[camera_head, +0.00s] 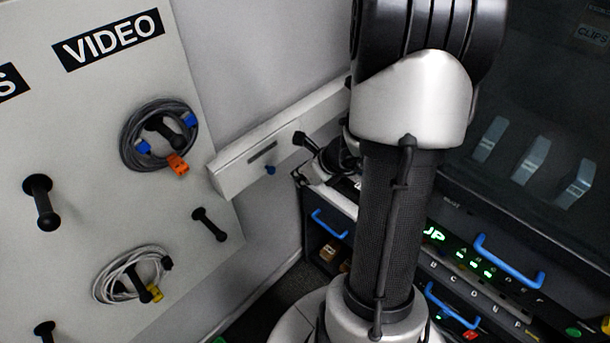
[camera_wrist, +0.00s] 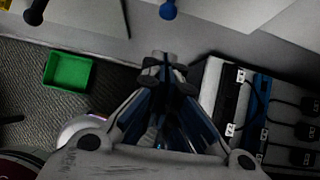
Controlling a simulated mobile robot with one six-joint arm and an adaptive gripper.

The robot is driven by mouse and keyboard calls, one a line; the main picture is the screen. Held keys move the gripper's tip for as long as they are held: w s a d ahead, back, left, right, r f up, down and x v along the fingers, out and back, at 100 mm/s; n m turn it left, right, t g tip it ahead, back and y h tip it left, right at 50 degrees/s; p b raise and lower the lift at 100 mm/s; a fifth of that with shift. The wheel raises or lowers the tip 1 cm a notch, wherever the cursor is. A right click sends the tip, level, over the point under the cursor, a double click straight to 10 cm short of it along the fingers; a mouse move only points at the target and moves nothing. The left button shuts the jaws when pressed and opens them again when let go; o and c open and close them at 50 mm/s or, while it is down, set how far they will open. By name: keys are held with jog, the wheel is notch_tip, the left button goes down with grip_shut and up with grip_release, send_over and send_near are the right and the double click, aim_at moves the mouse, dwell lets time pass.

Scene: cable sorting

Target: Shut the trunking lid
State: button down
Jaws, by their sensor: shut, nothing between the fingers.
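The pale trunking (camera_head: 232,172) runs along the wall right of the pegboard, its right part hidden behind my arm. Its front has a dark slot and a small blue knob (camera_head: 270,170). I cannot tell how far the lid stands open. In the wrist view the blue knob (camera_wrist: 168,10) shows at the top edge, on the pale panel (camera_wrist: 215,22). My gripper (camera_wrist: 165,58) is shut and empty, its tips below the knob in that picture and apart from it. In the head view my gripper is dark and partly hidden by my arm, close to the trunking, right of the knob.
A pegboard (camera_head: 85,165) with black pegs and coiled cables (camera_head: 130,138) stands left. A rack with blue handles (camera_head: 508,262) stands right.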

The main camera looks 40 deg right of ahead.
aim_at(267, 161)
jog(key=w+f, duration=0.4)
jog(key=w, duration=0.2)
jog(key=shift+w+a+b, duration=0.2)
jog(key=shift+a+b, duration=0.25)
jog(key=w+f+t+b, duration=0.1)
jog(key=b, duration=0.5)
jog(key=shift+w+f+b, duration=0.2)
jog(key=shift+b, duration=0.1)
jog(key=shift+w+a+r+t+b, duration=0.1)
jog(key=shift+w+r+t+b, duration=0.05)
jog(key=shift+r+t+b, duration=0.15)
